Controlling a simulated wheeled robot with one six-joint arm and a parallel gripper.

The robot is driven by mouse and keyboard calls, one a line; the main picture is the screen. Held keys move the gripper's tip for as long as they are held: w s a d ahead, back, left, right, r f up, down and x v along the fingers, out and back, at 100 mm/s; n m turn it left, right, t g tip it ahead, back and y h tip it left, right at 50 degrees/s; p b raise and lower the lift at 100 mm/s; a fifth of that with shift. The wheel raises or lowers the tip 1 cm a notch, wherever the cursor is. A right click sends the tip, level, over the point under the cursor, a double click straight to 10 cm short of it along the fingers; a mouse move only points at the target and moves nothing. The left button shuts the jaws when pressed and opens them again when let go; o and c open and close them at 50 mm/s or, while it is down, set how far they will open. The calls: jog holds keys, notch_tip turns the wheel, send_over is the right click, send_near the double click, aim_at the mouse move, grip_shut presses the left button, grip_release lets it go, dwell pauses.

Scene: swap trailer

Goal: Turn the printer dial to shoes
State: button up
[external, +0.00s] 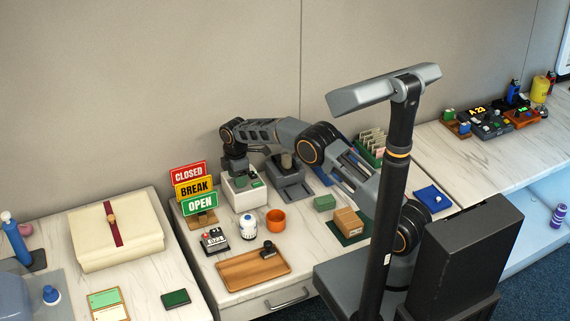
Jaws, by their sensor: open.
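A small white box-shaped device (246,199), which looks like the printer, stands at the back of the middle table. A small green patch shows on its top right. My gripper (236,175) points down right over the left part of its top, with the jaws open. The jaws are small and dark here; I cannot tell whether they touch the device. The dial is not visible, and the gripper hides part of the top. I cannot read any setting.
Stacked signs (194,188) stand left of the device. A grey machine (287,182) stands close on its right. In front are a labelled black device (214,241), a white jar (247,227), an orange cup (275,220) and a wooden tray (237,273). A brown box (348,222) sits right.

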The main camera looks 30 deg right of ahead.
jog(key=shift+f, duration=0.2)
jog(key=c, duration=0.9)
jog(key=shift+c, duration=0.2)
jog(key=shift+m, duration=0.3)
jog(key=m+b, duration=0.2)
jog(key=m, duration=0.1)
jog(key=shift+m, duration=0.3)
jog(key=m+b, duration=0.1)
jog(key=m, duration=0.4)
jog(key=shift+r+m, duration=0.1)
jog(key=shift+m, duration=0.3)
